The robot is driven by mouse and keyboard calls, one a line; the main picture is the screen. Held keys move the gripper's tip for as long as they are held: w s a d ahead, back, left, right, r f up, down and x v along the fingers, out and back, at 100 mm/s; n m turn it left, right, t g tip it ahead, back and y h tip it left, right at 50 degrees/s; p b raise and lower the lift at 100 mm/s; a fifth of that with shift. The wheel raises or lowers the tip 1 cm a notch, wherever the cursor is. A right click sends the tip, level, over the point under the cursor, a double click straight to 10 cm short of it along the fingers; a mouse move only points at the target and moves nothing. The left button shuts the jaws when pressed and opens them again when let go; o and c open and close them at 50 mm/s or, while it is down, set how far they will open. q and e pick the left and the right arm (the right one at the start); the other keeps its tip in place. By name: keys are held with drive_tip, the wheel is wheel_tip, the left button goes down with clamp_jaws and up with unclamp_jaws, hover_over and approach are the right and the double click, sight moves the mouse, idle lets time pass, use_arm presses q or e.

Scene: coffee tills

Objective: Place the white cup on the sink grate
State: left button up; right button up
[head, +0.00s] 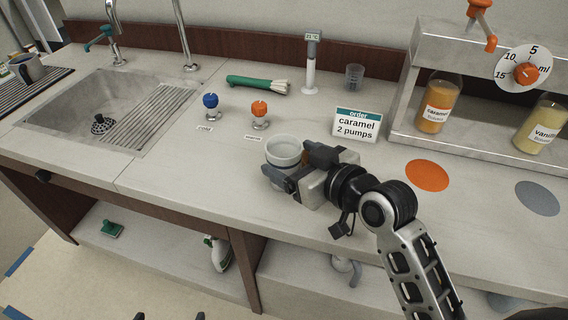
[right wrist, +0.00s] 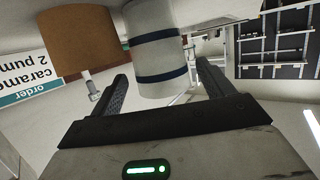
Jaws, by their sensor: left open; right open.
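The white cup (head: 283,152) stands upright on the counter left of the order card. My right gripper (head: 290,168) is open, its fingers on either side of the cup. In the right wrist view the cup (right wrist: 157,50), with dark blue bands, shows between the open fingers (right wrist: 160,82); I cannot tell whether they touch it. The ribbed sink grate (head: 160,117) covers the right part of the sink (head: 65,105), and nothing stands on it. My left gripper (head: 170,316) shows only its two separated fingertips at the bottom edge, open and empty.
Blue (head: 211,106) and orange (head: 260,115) knobbed items stand between cup and grate. A green-handled brush (head: 258,84) lies behind them. The order card (head: 357,124) is right of the cup. A brown cylinder (right wrist: 77,40) shows beside the cup. The counter's front left is clear.

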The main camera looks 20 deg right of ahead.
sight(275, 150)
drive_tip(key=x, duration=0.3)
drive_tip(key=shift+f, duration=0.1)
drive_tip(key=c, duration=1.1)
drive_tip(key=shift+c, duration=0.2)
